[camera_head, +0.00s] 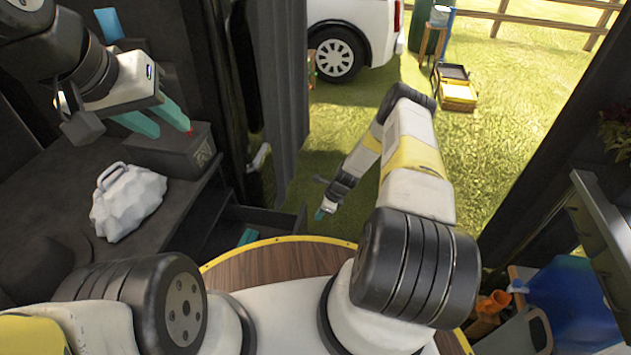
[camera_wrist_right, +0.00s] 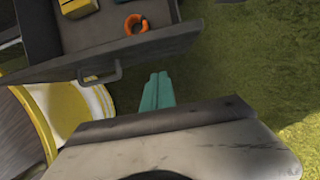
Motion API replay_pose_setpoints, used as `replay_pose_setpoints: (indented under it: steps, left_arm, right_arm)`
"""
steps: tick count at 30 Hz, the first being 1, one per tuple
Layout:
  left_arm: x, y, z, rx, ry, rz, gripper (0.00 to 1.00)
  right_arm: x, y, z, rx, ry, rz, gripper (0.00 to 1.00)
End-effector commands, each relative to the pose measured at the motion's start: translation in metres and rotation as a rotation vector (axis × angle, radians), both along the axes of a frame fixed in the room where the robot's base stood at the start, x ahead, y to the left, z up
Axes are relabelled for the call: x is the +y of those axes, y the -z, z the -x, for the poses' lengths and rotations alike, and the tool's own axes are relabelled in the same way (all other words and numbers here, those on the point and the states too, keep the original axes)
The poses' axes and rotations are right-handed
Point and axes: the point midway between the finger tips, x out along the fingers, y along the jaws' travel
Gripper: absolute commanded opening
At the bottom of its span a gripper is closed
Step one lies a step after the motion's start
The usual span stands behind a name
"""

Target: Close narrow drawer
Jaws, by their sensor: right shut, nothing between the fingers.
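The narrow drawer (camera_head: 300,222) stands pulled out from under the dark counter at the left in the head view. In the right wrist view, the drawer's grey front (camera_wrist_right: 150,50) has a bar handle (camera_wrist_right: 100,75), and several small items lie inside. My right gripper (camera_head: 320,214) is outside the drawer, near its front. Its teal fingers (camera_wrist_right: 157,90) are together and empty, to the right of the handle in the wrist view. Whether they touch the front is unclear. My left gripper (camera_head: 163,119) has its fingers spread above the counter, close to a dark box (camera_head: 180,152).
A white lumpy bag (camera_head: 126,200) sits on the dark counter (camera_head: 55,185). An orange ring (camera_wrist_right: 136,24) and a yellow item (camera_wrist_right: 75,8) lie in the drawer. Grass (camera_head: 475,165) is open beyond my right arm. A blue container (camera_head: 575,300) stands at lower right.

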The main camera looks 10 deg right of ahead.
Motion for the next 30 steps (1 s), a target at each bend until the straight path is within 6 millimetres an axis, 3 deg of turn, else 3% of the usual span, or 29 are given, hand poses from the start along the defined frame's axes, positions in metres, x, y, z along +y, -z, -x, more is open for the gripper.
replay_pose_setpoints:
  steps: [2,10,26,30]
  left_arm:
    - [0.0,0.0,0.0,0.0,0.0,0.0,0.36]
    - [0.0,0.0,0.0,0.0,0.0,0.0,0.36]
    - [0.0,0.0,0.0,0.0,0.0,0.0,0.36]
    - [0.0,0.0,0.0,0.0,0.0,0.0,0.36]
  right_arm:
    - [0.007,0.017,-0.001,0.001,-0.001,-0.002,0.0]
    - [0.038,0.016,-0.016,0.0,-0.003,0.0,0.0]
    - [0.044,0.015,-0.019,0.001,-0.001,0.0,0.0]
    - [0.054,0.015,-0.022,-0.001,-0.003,0.0,0.0]
